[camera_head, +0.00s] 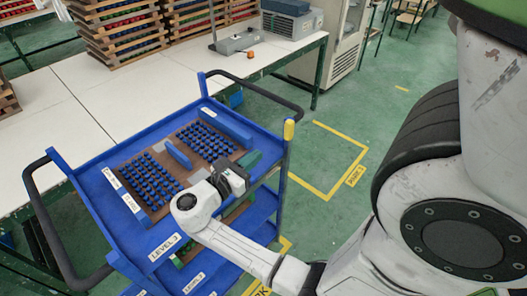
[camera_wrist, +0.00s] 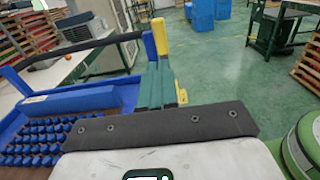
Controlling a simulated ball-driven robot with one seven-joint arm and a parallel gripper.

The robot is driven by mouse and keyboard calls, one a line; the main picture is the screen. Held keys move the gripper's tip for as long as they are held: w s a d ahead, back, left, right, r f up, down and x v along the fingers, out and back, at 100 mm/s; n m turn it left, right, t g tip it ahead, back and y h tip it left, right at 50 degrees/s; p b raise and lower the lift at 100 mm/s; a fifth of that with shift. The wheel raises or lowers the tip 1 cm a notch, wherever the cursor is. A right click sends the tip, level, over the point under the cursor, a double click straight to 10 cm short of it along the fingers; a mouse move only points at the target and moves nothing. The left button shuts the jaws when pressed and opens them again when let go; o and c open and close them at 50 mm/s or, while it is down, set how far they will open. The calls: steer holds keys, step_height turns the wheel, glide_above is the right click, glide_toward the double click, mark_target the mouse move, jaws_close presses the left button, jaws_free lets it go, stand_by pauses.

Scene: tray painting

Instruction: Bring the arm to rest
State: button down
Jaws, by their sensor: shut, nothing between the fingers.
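My arm reaches from the lower right in the head view, and my gripper (camera_head: 250,159) is over the right edge of a blue cart (camera_head: 95,192). Its teal fingers are together and empty. In the wrist view my gripper (camera_wrist: 156,84) points toward the cart's yellow-capped corner post (camera_wrist: 161,36). Whether the fingers touch the cart rim cannot be told. A brown tray (camera_head: 196,177) with rows of small blue pieces lies on the cart's top level, left of my gripper.
A white table (camera_head: 75,118) stands behind the cart, with stacked wooden trays (camera_head: 122,28) and a grey device (camera_head: 238,41). Black handles (camera_head: 262,92) stick out from the cart. Green floor with a yellow-marked bay (camera_head: 325,160) is free at right.

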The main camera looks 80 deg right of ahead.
steer(key=shift+v, duration=1.15)
steer(key=s+a+f+m+t+y, duration=0.3)
steer(key=a+f+m+t+y, duration=0.65)
steer(key=f, duration=0.45)
steer(key=a+m+y, duration=0.3)
steer(key=a+y, duration=0.2)
steer(key=a, duration=0.5)
steer(key=shift+s+a+t+y, duration=0.35)
steer(key=shift+s, duration=0.1)
steer(key=shift+a+r, duration=0.1)
